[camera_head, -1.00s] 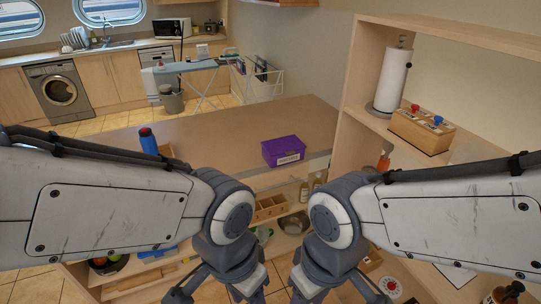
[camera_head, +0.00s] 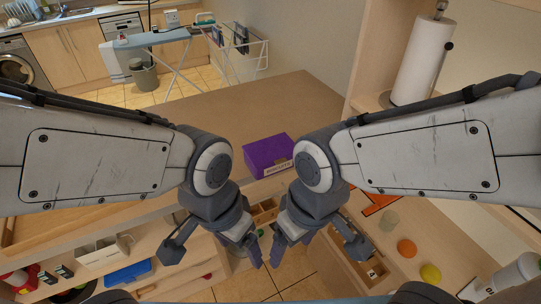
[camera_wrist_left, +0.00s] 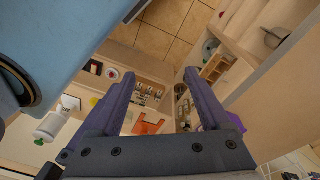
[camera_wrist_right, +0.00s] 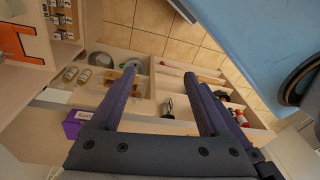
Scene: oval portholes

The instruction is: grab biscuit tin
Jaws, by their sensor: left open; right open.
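The biscuit tin, a purple box with a pale label (camera_head: 268,153), sits on the brown counter top near its front edge, between my two forearms. Part of its purple side shows in the left wrist view (camera_wrist_left: 236,121), and a labelled corner shows in the right wrist view (camera_wrist_right: 73,125). My left gripper (camera_head: 250,254) is open and empty, in front of and below the tin. My right gripper (camera_head: 281,252) is open and empty close beside it, also below the tin. Neither gripper touches the tin.
The counter top (camera_head: 220,115) behind the tin is clear. Open shelves with a paper towel roll (camera_head: 422,60) stand at the right. Low shelving with a blue container (camera_head: 128,272) lies at the lower left. An ironing board (camera_head: 150,40) stands far back.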

